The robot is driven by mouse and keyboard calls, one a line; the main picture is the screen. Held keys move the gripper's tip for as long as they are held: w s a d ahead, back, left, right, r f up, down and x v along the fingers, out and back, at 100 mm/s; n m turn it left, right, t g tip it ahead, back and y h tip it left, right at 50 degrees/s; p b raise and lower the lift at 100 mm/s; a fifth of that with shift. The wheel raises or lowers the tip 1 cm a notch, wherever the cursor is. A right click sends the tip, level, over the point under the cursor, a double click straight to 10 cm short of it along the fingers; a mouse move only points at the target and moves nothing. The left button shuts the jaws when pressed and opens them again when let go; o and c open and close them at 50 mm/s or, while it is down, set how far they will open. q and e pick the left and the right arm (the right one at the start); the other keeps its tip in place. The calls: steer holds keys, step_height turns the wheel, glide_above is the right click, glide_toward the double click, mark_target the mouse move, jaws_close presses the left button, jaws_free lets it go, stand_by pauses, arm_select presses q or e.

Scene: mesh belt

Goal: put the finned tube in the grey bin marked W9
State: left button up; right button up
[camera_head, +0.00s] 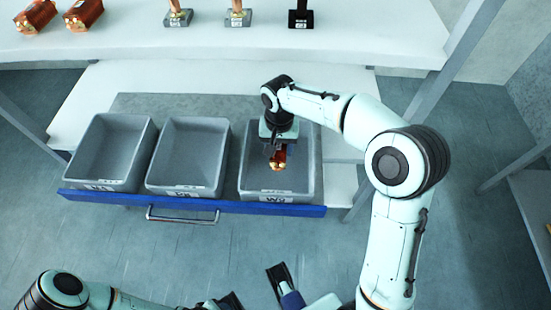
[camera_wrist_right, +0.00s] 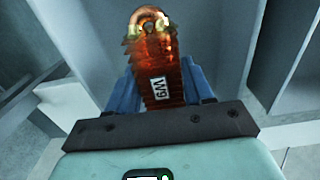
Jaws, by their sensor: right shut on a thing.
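The finned tube (camera_wrist_right: 155,65) is a copper-coloured, ribbed piece with a bright bent end and a white tag that appears to read W9. My right gripper (camera_head: 275,149) is shut on it, with blue fingers on both sides of it in the right wrist view. In the head view the tube (camera_head: 278,160) hangs end down over the right-hand grey bin (camera_head: 310,172), whose front label reads W9. I cannot tell whether it touches the bin floor. My left gripper (camera_head: 258,297) is at the bottom edge, partly cut off, with its fingers apart and empty.
Two more grey bins, one in the middle (camera_head: 187,188) and one at left (camera_head: 100,184), stand beside it, empty, behind a blue front rail (camera_head: 200,203) with a handle. A white shelf (camera_head: 200,45) behind carries copper parts (camera_head: 84,14) and several small stands.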

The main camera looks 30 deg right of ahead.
steer(key=shift+f, duration=0.8)
step_height(320, 180, down, 5)
steer(key=shift+r+b, duration=0.1)
steer(key=shift+b, duration=0.5)
arm_select(q)
steer(key=shift+w+a+f+t, duration=0.2)
steer(key=shift+w+f+t, duration=0.1)
steer(key=shift+w+f, duration=0.45)
arm_select(e)
steer(key=shift+f, duration=0.2)
steer(key=o, duration=1.3)
arm_select(q)
steer(key=shift+w+a+f, duration=0.1)
arm_select(e)
steer(key=shift+r, duration=0.15)
